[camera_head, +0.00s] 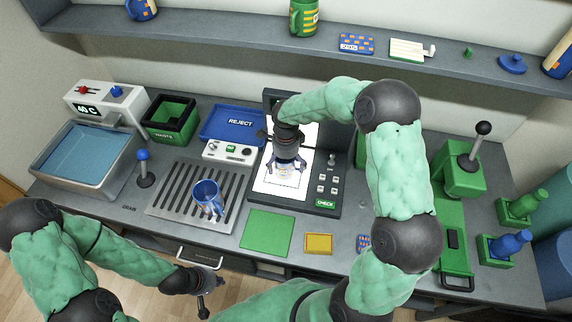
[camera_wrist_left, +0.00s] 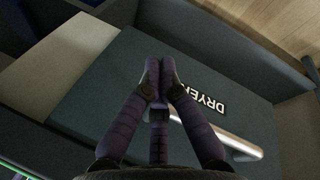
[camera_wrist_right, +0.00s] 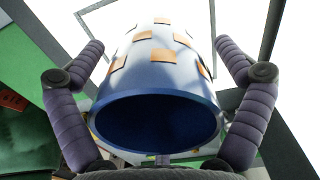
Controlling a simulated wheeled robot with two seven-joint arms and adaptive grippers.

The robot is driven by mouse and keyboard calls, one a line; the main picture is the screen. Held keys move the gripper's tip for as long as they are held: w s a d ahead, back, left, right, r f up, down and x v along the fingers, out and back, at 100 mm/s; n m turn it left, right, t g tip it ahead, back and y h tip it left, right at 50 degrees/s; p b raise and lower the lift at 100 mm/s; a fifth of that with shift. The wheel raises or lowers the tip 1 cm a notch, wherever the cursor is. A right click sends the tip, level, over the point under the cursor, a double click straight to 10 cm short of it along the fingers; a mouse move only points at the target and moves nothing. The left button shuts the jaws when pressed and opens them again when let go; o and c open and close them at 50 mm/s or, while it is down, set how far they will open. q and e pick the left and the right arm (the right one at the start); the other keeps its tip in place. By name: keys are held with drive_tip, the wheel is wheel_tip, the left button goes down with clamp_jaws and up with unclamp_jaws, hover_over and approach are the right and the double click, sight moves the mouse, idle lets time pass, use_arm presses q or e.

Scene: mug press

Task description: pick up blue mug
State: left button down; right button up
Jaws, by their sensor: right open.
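A plain blue mug (camera_head: 207,197) stands on the slatted drain tray (camera_head: 160,208). A mug with a blue rim and orange patches (camera_wrist_right: 160,75) is between the spread fingers of my right gripper (camera_wrist_right: 160,62), with gaps on both sides. In the head view my right gripper (camera_head: 286,166) points down over the lit white panel (camera_head: 268,180) of the check station and mostly hides that mug. My left gripper (camera_head: 204,304) is low, in front of the counter edge. Its fingertips (camera_wrist_left: 159,65) are together and empty, near the drawer front marked DRYER (camera_wrist_left: 190,80).
A water basin (camera_head: 85,155) is at the left, with a joystick (camera_head: 143,165) beside it. A green waste bin (camera_head: 170,120) and a blue reject tray (camera_head: 233,126) are behind. A green press (camera_head: 462,170) stands right. A shelf with mugs runs above.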

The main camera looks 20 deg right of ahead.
drive_tip(key=c, duration=1.6)
drive_tip(key=shift+r, duration=0.5)
wheel_tip(320, 180, up, 2)
drive_tip(key=shift+r+p, duration=0.2)
drive_tip(key=shift+p, duration=0.15)
drive_tip(key=s+a+r, duration=0.2)
drive_tip(key=s+r, duration=0.3)
drive_tip(key=s, duration=0.1)
drive_tip(key=s+a+r+p, duration=0.1)
drive_tip(key=s+a+r, duration=0.1)
drive_tip(key=s+r, duration=0.2)
drive_tip(key=s, duration=0.3)
drive_tip(key=shift+s+a+r, duration=0.15)
drive_tip(key=shift+a+r, duration=0.1)
drive_tip(key=shift+r, duration=0.1)
